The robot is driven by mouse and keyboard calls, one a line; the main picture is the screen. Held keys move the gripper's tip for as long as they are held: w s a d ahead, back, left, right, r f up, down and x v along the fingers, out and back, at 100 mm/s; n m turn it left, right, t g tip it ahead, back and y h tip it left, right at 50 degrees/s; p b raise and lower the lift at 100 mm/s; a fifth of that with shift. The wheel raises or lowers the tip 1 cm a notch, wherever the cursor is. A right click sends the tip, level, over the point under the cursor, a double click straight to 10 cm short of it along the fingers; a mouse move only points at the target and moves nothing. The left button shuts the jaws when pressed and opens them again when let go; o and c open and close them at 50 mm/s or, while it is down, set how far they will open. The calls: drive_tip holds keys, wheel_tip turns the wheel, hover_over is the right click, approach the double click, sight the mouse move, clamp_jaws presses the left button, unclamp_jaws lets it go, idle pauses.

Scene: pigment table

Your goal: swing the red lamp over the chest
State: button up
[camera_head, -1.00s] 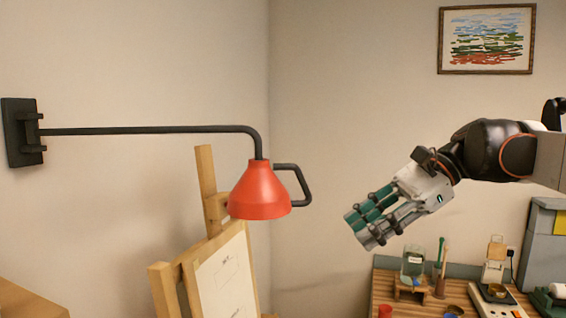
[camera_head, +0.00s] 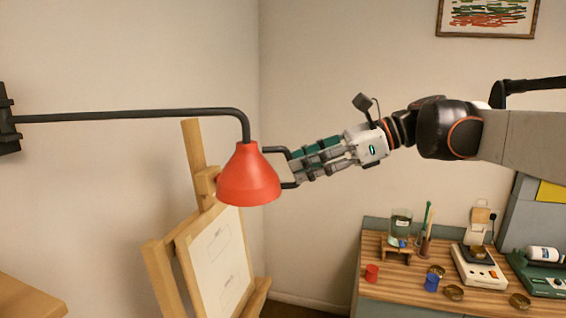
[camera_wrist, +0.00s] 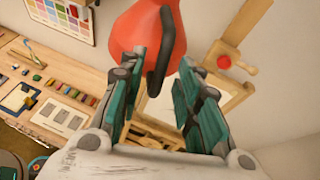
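The red lamp (camera_head: 248,178) hangs from a long black wall arm (camera_head: 130,116) in the head view. Its black handle (camera_head: 274,150) sticks out to the right. My gripper (camera_head: 293,172) is at the handle, its fingers pointing left and hiding part of it. In the wrist view, the fingers (camera_wrist: 160,68) are spread apart on both sides of the black handle (camera_wrist: 157,75), with the red shade (camera_wrist: 140,28) just beyond. I see no clear grip on the handle. I cannot make out a chest for certain; a wooden top (camera_head: 28,298) shows at lower left.
An easel (camera_head: 190,250) with a sheet stands behind and below the lamp. A wooden table (camera_head: 385,285) at lower right holds jars, cups and a scale (camera_head: 478,266). The air left of the lamp, below its arm, looks mostly clear.

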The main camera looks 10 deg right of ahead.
drive_tip(key=shift+x, duration=1.45)
clamp_jaws()
